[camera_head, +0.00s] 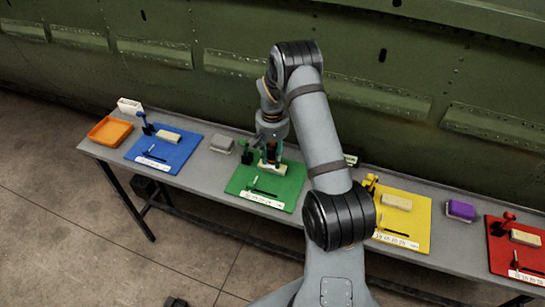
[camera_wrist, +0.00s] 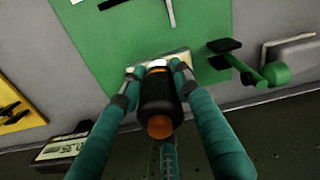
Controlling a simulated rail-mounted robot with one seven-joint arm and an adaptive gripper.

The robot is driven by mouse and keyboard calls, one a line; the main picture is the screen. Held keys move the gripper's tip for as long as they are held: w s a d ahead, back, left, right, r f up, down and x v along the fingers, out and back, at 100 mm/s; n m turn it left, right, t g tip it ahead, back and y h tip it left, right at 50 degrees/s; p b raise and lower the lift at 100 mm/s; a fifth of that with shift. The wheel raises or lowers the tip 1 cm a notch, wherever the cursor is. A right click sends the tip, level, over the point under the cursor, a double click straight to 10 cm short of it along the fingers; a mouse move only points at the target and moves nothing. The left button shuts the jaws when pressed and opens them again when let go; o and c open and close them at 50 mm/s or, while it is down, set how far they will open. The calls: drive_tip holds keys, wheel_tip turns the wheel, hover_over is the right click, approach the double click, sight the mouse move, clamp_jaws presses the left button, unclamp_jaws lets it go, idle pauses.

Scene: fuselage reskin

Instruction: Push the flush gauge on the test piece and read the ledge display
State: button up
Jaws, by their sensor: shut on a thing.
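My gripper (camera_head: 270,158) is over the green mat (camera_head: 287,190), shut on a dark cylindrical gauge. The wrist view shows the gauge (camera_wrist: 159,105), black with an orange end, between the two teal fingers of my gripper (camera_wrist: 155,72). The cream test piece (camera_head: 264,168) lies on the green mat under the gripper. It also shows partly behind the gauge in the wrist view (camera_wrist: 193,62). I cannot tell whether the gauge tip touches it. A small display box (camera_wrist: 70,148) stands on the ledge behind the mat; its digits are too blurred to read. It shows partly behind my arm (camera_head: 351,160).
A green stand (camera_head: 246,153) and a grey block (camera_head: 222,144) stand left of the test piece. Blue (camera_head: 150,155), yellow (camera_head: 415,228) and red (camera_head: 497,235) mats line the bench, with an orange tray (camera_head: 110,131) at the left end. The green fuselage wall rises behind.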

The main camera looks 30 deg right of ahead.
drive_tip(key=shift+s, duration=0.1)
drive_tip(key=shift+r+p, duration=2.15)
drive_tip(key=shift+r, duration=1.4)
drive_tip(key=shift+d, duration=0.1)
